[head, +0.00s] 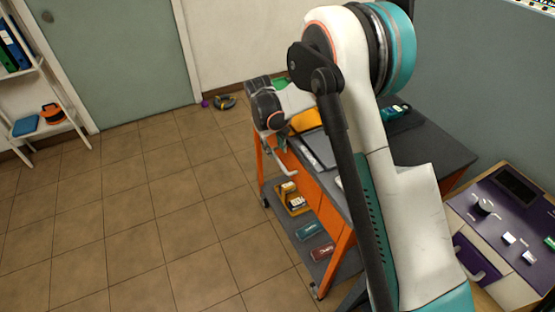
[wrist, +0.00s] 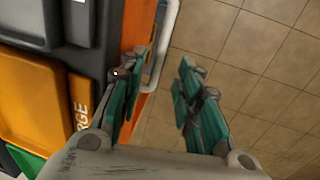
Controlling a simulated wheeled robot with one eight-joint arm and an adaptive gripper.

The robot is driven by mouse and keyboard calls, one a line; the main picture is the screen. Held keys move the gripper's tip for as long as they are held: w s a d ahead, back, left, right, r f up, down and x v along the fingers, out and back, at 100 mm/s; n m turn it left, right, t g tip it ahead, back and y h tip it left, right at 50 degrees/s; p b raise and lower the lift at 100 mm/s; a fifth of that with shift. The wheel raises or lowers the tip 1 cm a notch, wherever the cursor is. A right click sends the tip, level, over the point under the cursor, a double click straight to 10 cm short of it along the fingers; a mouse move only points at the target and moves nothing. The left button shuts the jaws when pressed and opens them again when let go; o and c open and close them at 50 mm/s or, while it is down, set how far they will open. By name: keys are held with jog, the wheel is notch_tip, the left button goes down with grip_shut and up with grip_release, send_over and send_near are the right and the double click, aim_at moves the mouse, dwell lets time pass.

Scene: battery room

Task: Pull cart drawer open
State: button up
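The orange cart (head: 340,236) with a dark grey top stands right of centre in the head view, partly behind my arm. A pale bar handle (head: 285,163) juts from its orange drawer front near the left end. The drawer looks shut, though my arm hides part of the front. In the wrist view the handle (wrist: 163,48) runs beside the orange front, beyond the fingertips. My gripper (wrist: 161,68) is open and empty, with teal finger pads. Its left finger overlaps the orange front in the picture; its right finger is over the floor. I cannot tell whether it touches anything.
Orange bin (wrist: 32,100) and dark bins are on the cart top. The lower shelf holds a yellow item (head: 291,199) and boxes. A purple-topped cabinet (head: 500,215) stands at right, white shelves (head: 60,128) at left. Tiled floor before the cart is clear.

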aim_at(278, 160)
jog(key=shift+w+d+f+b, duration=0.1)
jog(key=shift+d+f+b, duration=0.1)
jog(key=shift+f, duration=0.7)
jog(key=shift+w+d+f+b, duration=0.15)
jog(key=shift+f+b, duration=0.1)
jog(key=shift+f, duration=0.65)
jog(key=shift+s+d+f+b, duration=0.1)
jog(key=shift+d+f+b, duration=0.1)
jog(key=shift+f, duration=0.7)
jog(key=shift+c, duration=0.5)
jog(key=shift+a, duration=0.1)
grip_shut()
